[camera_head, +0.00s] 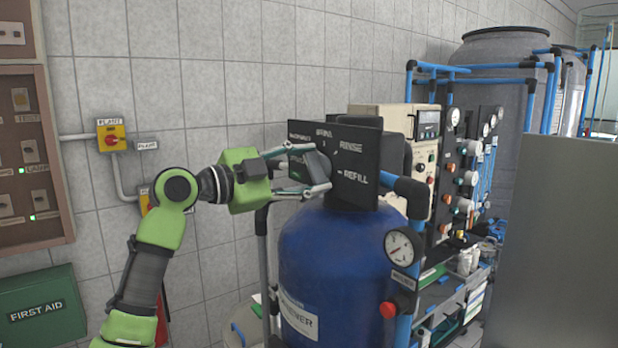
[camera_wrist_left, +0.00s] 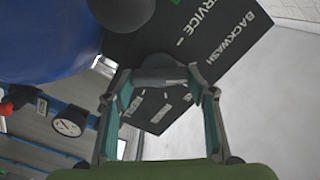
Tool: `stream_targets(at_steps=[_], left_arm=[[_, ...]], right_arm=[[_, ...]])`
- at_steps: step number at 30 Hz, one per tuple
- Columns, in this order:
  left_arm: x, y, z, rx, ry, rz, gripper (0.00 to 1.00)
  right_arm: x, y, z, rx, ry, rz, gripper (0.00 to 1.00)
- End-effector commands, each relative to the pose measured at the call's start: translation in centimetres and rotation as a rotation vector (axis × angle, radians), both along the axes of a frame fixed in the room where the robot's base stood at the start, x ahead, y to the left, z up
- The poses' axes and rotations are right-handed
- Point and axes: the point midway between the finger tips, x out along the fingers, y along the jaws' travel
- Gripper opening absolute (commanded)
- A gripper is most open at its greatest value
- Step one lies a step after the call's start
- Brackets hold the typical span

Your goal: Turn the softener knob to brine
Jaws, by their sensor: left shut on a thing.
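The softener is a blue tank (camera_head: 325,255) with a black control panel (camera_head: 358,148) on top. The panel carries white labels; BRINE is along the top edge, RINSE at upper right, REFILL at lower right. In the left wrist view the panel (camera_wrist_left: 225,50) shows SERVICE and BACKWASH. My left gripper (camera_head: 318,172) comes from the left, its fingers shut on the dark softener knob (camera_head: 320,163) at the panel's front. The fingers (camera_wrist_left: 160,85) partly hide the knob in the wrist view, and which label it points to cannot be told. My right gripper is not in view.
A pressure gauge (camera_head: 402,246) and red button (camera_head: 388,310) sit at the tank's right. An instrument rack (camera_head: 470,180) stands behind. A grey panel (camera_head: 555,245) fills the right. Wall switches (camera_head: 111,137) and a green first-aid box (camera_head: 40,307) are at left.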

Motion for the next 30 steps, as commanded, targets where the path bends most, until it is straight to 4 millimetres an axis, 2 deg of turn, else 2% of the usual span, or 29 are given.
stream_targets(at_steps=[1,3,12,21,30], left_arm=[[0.0,0.1,-0.5,0.021,-0.03,0.001,0.3],[0.0,0.0,-0.6,0.052,-0.073,0.001,0.3],[-0.1,0.0,-0.4,0.202,-0.28,-0.001,0.3],[-0.1,-0.1,-0.4,0.32,-0.441,-0.003,0.3],[-0.1,-0.1,-0.4,0.378,-0.519,-0.003,0.3]], right_arm=[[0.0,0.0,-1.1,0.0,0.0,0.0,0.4],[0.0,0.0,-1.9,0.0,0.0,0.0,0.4],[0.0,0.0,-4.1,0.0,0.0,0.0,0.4],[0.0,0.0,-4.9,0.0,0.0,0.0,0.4],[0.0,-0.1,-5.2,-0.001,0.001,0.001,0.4]])
